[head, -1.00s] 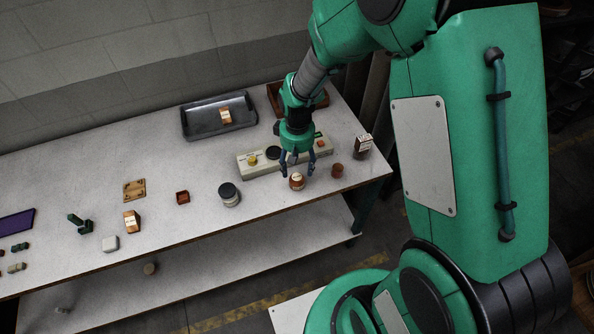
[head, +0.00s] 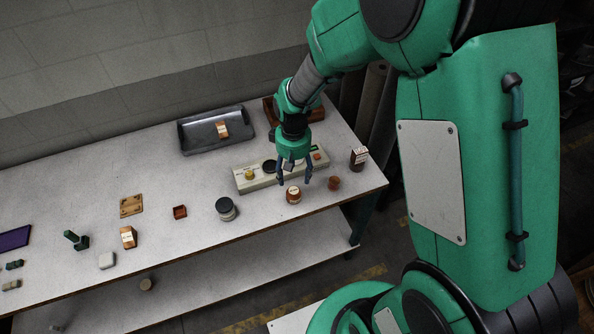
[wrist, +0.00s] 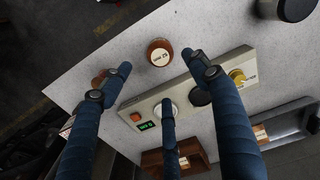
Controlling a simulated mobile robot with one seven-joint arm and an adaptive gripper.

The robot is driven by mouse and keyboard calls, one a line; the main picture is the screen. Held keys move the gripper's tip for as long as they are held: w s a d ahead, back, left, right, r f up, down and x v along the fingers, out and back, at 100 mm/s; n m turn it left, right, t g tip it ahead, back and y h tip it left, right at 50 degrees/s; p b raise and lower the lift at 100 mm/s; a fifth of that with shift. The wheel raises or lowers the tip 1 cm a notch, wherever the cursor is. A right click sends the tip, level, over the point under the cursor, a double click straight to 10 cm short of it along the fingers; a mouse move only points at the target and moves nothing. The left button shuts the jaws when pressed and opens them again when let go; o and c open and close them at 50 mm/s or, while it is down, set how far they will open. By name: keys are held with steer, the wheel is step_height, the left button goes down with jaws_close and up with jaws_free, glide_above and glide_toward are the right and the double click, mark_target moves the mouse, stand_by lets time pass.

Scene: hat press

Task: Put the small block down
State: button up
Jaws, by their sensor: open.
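My gripper (head: 294,182) is open, with nothing between its fingers. It is above the front of the control panel, behind an orange-brown jar (head: 293,195). In the wrist view the spread fingers (wrist: 165,85) are over the panel (wrist: 190,92), and the jar (wrist: 160,52) with its pale round label stands apart from them. Which thing is the small block is not clear. A small white block (head: 107,260) and an orange-brown block with a pale label (head: 129,237) rest at the table's left, far from my gripper. A similar labelled block (head: 222,130) lies in the grey tray.
The grey tray (head: 190,148) stands behind the panel (head: 246,186). A brown cylinder (head: 334,183) and a dark labelled box (head: 358,158) are near the right edge. A dark-lidded jar (head: 226,209) stands left. Bare tabletop (head: 80,205) lies further left.

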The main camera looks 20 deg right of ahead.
steer(key=s+r+m+t, duration=0.1)
steer(key=s+r+t, duration=0.1)
steer(key=s+r, duration=0.8)
steer(key=s+r+m+t, duration=0.1)
steer(key=s+r+t, duration=0.15)
steer(key=r, duration=1.35)
steer(key=s+r+t, duration=0.1)
steer(key=s+r, duration=0.4)
steer(key=s, duration=0.4)
steer(key=shift+a+r+m, duration=0.15)
steer(key=shift+a+m, duration=0.15)
